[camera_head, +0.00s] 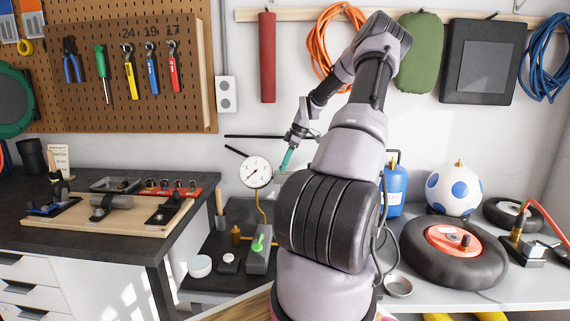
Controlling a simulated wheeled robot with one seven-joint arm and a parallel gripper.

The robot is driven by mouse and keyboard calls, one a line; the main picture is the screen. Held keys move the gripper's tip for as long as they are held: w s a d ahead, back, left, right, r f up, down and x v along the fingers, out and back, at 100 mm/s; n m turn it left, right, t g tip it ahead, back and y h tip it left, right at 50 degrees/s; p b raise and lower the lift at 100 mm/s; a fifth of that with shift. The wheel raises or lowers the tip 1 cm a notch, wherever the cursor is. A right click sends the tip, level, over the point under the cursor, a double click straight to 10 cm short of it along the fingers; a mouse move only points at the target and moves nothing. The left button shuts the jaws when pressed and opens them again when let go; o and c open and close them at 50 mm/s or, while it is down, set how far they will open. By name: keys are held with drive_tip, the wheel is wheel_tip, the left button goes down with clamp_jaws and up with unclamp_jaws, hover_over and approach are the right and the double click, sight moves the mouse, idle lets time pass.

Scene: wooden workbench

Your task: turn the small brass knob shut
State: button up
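My gripper (288,158) is in the middle of the view, pointing down near the wall, just right of a round white gauge (256,171). A teal piece shows at its tip; whether it is a fingertip or a held thing is too small to tell. A brass-coloured pipe (262,212) runs down from the gauge. A small brass-coloured piece (236,233) stands on the dark lower shelf, left of a grey block with a green top (260,244). I cannot tell which brass part is the knob; my arm hides part of this area.
A white bowl (200,266) sits on the lower shelf. The dark bench (110,240) at left carries a wooden board with tools. At right are a blue canister (393,190), a spotted ball (453,190) and a wheel (454,250). A metal dish (398,286) lies near my arm.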

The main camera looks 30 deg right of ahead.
drive_tip(key=v, duration=1)
drive_tip(key=shift+d+r, duration=0.15)
drive_tip(key=shift+r, duration=0.2)
